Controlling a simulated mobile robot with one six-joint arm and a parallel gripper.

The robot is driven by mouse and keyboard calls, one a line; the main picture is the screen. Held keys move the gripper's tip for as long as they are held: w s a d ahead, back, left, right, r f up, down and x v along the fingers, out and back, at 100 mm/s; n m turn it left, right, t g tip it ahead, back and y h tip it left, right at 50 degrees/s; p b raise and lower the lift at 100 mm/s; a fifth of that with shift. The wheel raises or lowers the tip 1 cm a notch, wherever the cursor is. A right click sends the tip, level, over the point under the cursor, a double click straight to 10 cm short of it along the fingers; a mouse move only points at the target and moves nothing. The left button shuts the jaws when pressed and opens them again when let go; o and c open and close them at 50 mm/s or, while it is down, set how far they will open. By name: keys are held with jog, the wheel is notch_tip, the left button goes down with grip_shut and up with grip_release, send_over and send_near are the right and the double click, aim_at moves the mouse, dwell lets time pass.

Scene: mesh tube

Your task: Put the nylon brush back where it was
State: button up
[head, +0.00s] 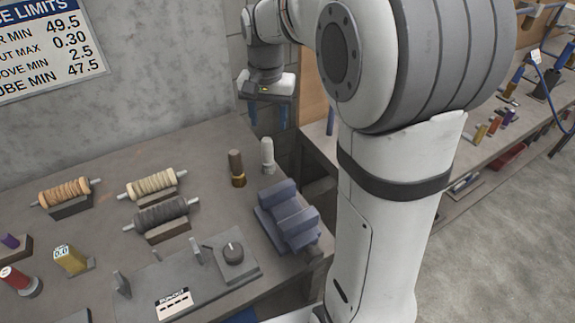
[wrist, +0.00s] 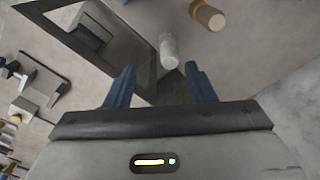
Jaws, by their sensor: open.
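Three roller-shaped brushes lie on cradles on the bench in the head view: a tan one (head: 64,193), a cream one (head: 152,184) and a dark grey one (head: 161,213). No label shows which is nylon; the pale cream one looks closest. All their cradles are occupied. My gripper (head: 267,118) is open and empty, blue fingers pointing down, above the bench's far right corner and well away from the brushes. In the wrist view my gripper (wrist: 158,78) also shows nothing between its fingers. No roller brush can be made out there.
A white bottle-like piece (head: 267,155) and a brown one with a brass base (head: 236,167) stand upright near my gripper. A blue-grey block fixture (head: 287,215) sits at the right edge. A knob box (head: 232,254) stands in front. Bench behind the brushes is clear.

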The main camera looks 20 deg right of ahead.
jog(key=s+f+n, duration=0.1)
jog(key=s+n, duration=0.1)
jog(key=s, duration=0.4)
jog(key=s+f+n+t, duration=0.1)
jog(key=s, duration=0.6)
jog(key=s+f+n+t, duration=0.1)
jog(key=s+n, duration=0.1)
jog(key=s, duration=0.4)
jog(key=shift+s+n, duration=0.3)
jog(key=shift+s, duration=0.1)
jog(key=shift+s+f, duration=0.25)
jog(key=shift+s, duration=0.1)
jog(key=shift+c, duration=0.4)
